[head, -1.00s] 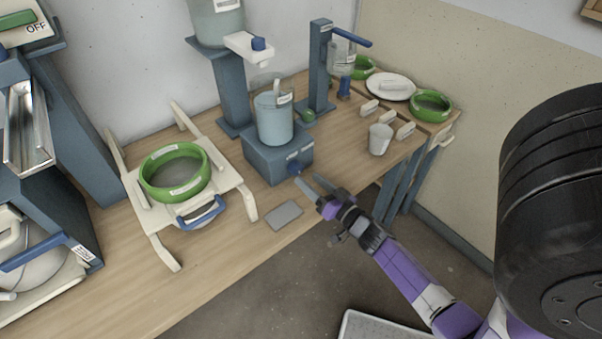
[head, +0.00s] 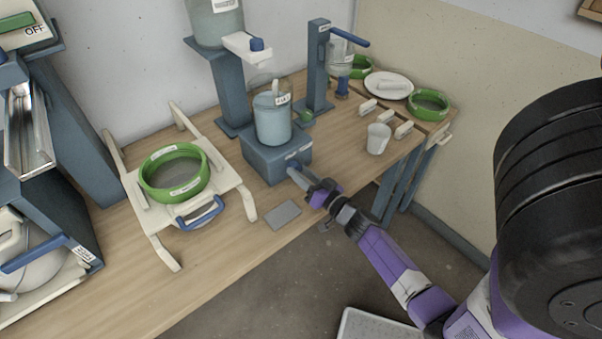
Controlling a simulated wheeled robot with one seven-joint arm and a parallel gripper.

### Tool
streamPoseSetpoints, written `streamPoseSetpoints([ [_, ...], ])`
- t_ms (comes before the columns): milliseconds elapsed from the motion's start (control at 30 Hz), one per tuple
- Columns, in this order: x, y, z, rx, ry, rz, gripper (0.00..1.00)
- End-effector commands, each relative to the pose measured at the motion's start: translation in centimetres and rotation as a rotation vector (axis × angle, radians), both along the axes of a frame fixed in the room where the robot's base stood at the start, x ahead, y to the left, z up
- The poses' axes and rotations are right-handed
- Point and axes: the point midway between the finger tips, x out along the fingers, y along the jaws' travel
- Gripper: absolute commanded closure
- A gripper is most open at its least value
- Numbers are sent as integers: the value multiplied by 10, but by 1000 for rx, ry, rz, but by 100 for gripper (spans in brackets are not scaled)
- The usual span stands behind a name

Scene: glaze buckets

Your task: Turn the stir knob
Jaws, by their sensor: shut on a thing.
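The stir knob (head: 293,170) is a small blue knob on the front of a blue-grey stirrer base (head: 266,160). My gripper (head: 298,176) is shut on the knob, coming in from the lower right, and its fingers partly hide it. A clear beaker of pale blue glaze (head: 273,122) stands upright on the base, with a stirring stick and a label. How far the knob is turned cannot be made out.
A grey flat pad (head: 283,215) lies in front of the base. A cream stand with a green ring (head: 174,172) is at left. A white cup (head: 378,139) stands at right. A blue-grey dispenser column (head: 232,95) rises behind. Bare wood lies at front left.

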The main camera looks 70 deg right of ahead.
Motion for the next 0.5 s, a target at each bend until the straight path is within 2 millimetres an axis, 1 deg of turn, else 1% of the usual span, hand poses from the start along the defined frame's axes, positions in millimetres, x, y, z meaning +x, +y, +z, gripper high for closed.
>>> streamPoseSetpoints([
  [267, 0, 0, 0, -25, 15, -1, 100],
  [500, 0, 0, -1, -130, 80, 0, 100],
])
